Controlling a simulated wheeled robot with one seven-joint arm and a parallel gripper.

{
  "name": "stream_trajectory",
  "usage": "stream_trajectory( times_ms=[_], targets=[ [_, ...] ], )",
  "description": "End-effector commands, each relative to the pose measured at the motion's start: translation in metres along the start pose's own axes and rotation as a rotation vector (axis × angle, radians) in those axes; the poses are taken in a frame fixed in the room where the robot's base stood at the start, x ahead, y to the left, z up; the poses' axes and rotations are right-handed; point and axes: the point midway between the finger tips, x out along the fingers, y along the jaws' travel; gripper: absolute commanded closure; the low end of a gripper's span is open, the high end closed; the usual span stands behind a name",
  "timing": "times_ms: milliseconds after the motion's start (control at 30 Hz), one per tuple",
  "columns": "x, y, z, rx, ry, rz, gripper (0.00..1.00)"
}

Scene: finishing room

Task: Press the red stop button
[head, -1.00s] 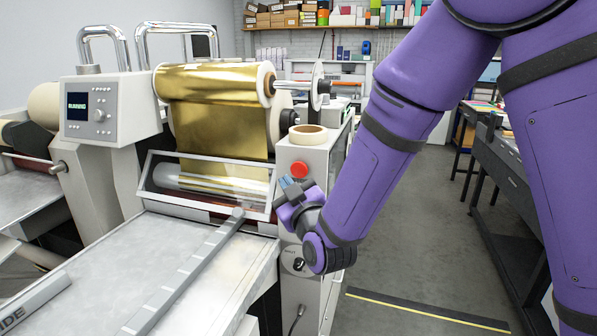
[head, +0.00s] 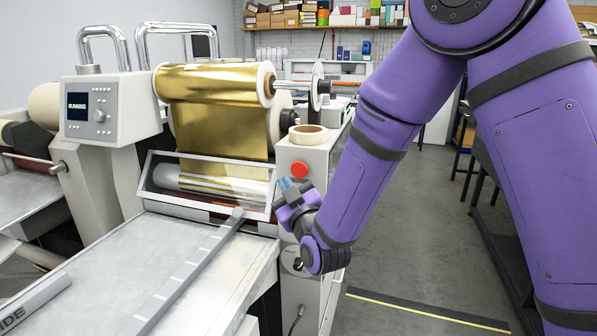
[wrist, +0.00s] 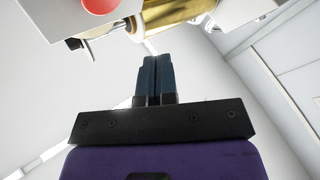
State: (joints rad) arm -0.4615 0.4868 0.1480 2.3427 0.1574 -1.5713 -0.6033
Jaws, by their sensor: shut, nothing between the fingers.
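The red stop button (head: 299,170) is on the upper front of the light grey side cabinet of the foil machine. It also shows at the top left of the wrist view (wrist: 100,5), partly cut off by the frame edge. My gripper (head: 289,184) is just below and a little left of the button in the head view, apart from it as far as I can see. Its two blue fingertips (wrist: 153,66) are together in the wrist view with nothing between them. The exact gap to the button cannot be told.
The machine's display (head: 78,106) reads RUNNING. A gold foil roll (head: 215,80) and a clear guard (head: 215,185) are left of the button. A tape roll (head: 308,130) lies on the cabinet top. A metal feed table (head: 130,265) extends in front. Open floor is at right.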

Motion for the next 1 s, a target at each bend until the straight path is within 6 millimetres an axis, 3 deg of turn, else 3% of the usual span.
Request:
stream_trajectory(
  times_ms=[433, 1000],
  targets=[
    [0.035, 0.026, 0.026, 0.000, -0.001, 0.002, 1.00],
    [0.041, 0.030, 0.030, 0.000, -0.001, 0.000, 1.00]
  ],
)
